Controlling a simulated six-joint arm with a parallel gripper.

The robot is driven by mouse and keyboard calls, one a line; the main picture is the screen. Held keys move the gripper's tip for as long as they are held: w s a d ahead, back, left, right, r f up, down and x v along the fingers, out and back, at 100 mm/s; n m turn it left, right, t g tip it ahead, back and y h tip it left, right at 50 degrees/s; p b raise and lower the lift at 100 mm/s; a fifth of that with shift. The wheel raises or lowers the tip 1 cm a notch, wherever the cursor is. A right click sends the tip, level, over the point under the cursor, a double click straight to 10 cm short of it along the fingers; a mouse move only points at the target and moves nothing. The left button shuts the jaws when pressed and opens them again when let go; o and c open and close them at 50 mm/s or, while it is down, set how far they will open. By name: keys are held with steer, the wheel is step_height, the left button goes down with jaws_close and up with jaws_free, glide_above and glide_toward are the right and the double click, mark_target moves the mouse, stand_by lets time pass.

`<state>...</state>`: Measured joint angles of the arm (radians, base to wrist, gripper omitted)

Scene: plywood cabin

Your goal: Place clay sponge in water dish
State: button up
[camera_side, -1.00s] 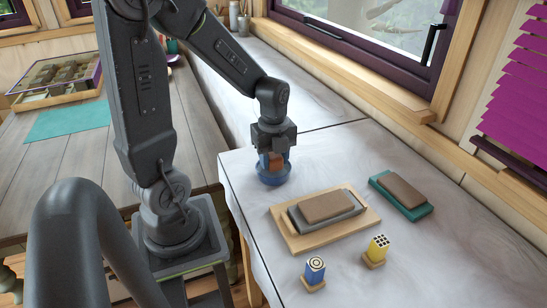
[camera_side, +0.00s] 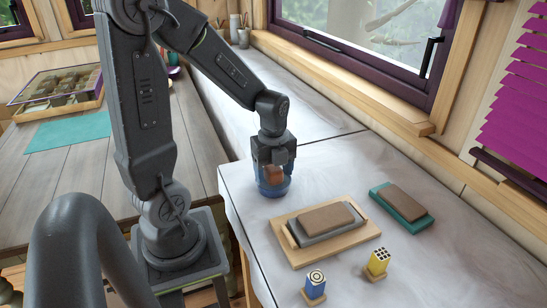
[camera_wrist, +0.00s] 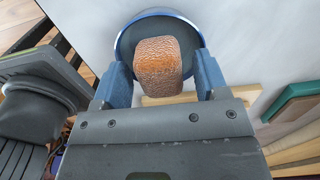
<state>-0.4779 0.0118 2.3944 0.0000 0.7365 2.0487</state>
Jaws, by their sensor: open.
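The clay sponge (camera_wrist: 158,66), an orange-brown textured block, is within the round blue-rimmed water dish (camera_wrist: 128,46) in the wrist view. In the side view the sponge (camera_side: 273,175) shows between my fingers, low over the dish (camera_side: 274,190) at the bench's left edge. Whether it rests on the dish's bottom is hard to tell. My gripper (camera_wrist: 162,76) is open, with its blue fingers on either side of the sponge. A gap shows at the right finger; the left finger is very close to the sponge. The fingers hide part of the dish.
A wooden tray (camera_side: 288,251) holding a grey block with a brown top stands right of the dish. A teal block (camera_side: 410,226) with a brown top lies further right. Blue (camera_side: 315,284) and yellow (camera_side: 379,261) stamps stand in front. The bench behind the dish is clear.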

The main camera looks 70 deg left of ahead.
mark_target(274, 168)
step_height(274, 168, up, 12)
steer(key=s+d+r+n+t, duration=0.1)
steer(key=s+d+n+t, duration=0.1)
steer(key=d+n, duration=0.4)
steer(key=s+d+r+n+t, duration=0.1)
steer(key=s+d+n+t, duration=0.2)
steer(key=d+n, duration=0.4)
steer(key=n, duration=0.5)
steer(key=shift+s+r+t, duration=0.15)
steer(key=shift+s+t, duration=0.15)
steer(key=shift+s, duration=0.05)
